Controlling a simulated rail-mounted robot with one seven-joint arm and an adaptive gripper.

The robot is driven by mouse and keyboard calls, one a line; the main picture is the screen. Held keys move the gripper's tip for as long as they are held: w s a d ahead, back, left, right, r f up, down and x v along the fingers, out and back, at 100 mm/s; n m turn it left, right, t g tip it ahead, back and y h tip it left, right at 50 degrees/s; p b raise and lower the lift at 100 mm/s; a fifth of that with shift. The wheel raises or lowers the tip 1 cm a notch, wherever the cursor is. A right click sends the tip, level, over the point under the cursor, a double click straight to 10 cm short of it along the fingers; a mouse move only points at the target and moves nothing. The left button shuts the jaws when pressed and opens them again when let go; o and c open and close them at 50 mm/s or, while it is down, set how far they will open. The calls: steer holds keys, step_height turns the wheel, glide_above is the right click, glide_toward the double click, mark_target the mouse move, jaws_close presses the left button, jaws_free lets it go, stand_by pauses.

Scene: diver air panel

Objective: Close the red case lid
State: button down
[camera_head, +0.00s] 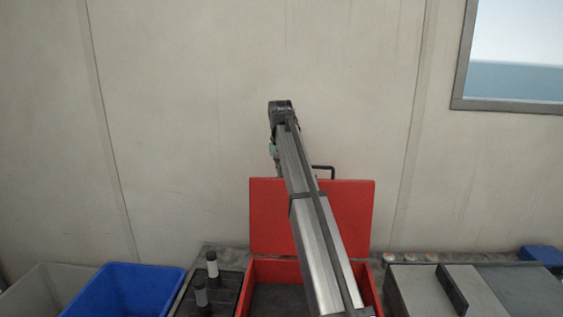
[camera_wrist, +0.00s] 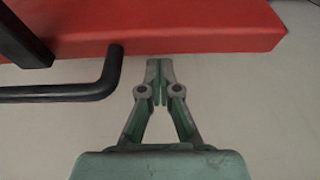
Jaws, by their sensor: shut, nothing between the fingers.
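The red case (camera_head: 247,288) stands on the bench, its lid (camera_head: 345,215) open and standing up near the wall. A black handle (camera_head: 327,168) sticks up from the lid's top edge. In the wrist view the lid (camera_wrist: 205,28) crosses the top and the black handle (camera_wrist: 85,91) lies left of my fingers. My gripper (camera_wrist: 158,64) is shut and empty, its fingertips at the lid's edge; I cannot tell whether they touch it. In the head view my gripper's green body shows just above the lid's top edge, and its fingertips are hidden.
A blue bin (camera_head: 130,285) and a grey bin (camera_head: 45,290) stand left of the case. A dark rack (camera_head: 225,288) with upright cylinders is close beside it. A grey box (camera_head: 415,290) stands to the right. The wall (camera_head: 190,120) is close behind the lid.

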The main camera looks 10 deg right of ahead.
steer(key=shift+s, duration=0.25)
steer(key=shift+s+a, duration=0.1)
steer(key=shift+s, duration=0.05)
